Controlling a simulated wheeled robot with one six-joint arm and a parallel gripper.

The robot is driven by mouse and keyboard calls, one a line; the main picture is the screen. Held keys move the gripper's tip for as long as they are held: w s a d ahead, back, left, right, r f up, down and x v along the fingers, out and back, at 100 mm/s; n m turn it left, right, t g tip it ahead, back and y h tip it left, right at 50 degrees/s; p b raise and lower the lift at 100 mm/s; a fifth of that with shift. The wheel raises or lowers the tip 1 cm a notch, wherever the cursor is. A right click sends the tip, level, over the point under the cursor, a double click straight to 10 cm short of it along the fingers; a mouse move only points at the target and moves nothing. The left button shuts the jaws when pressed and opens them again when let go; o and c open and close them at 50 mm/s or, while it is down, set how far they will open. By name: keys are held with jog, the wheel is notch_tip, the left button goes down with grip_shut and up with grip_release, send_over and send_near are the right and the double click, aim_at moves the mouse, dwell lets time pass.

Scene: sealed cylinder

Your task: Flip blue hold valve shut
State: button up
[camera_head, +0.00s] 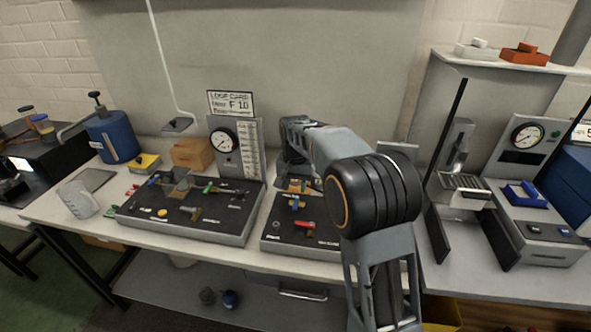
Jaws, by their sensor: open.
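A dark panel (283,236) on the bench, right of centre, carries small valves. One has a blue handle (297,203), and a red handle (304,224) lies just in front of it. Another dark panel (200,232) to the left has a small blue handle (154,179) near its back left corner. I cannot read labels to tell which is the hold valve. My arm reaches over the right panel and hides its right part. My gripper (294,172) is small and partly hidden at the arm's far end, behind the near blue handle. It is open, with nothing seen in it.
A pressure gauge (223,140) and a card (231,103) stand behind the panels. A wooden block (192,153) and a blue canister (113,136) are at the back left. A grey gauge unit (530,160) stands right. A clear beaker (78,199) sits at the left edge.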

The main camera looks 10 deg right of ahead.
notch_tip(320, 180, up, 7)
jog(key=shift+f, duration=0.15)
dwell(0.4)
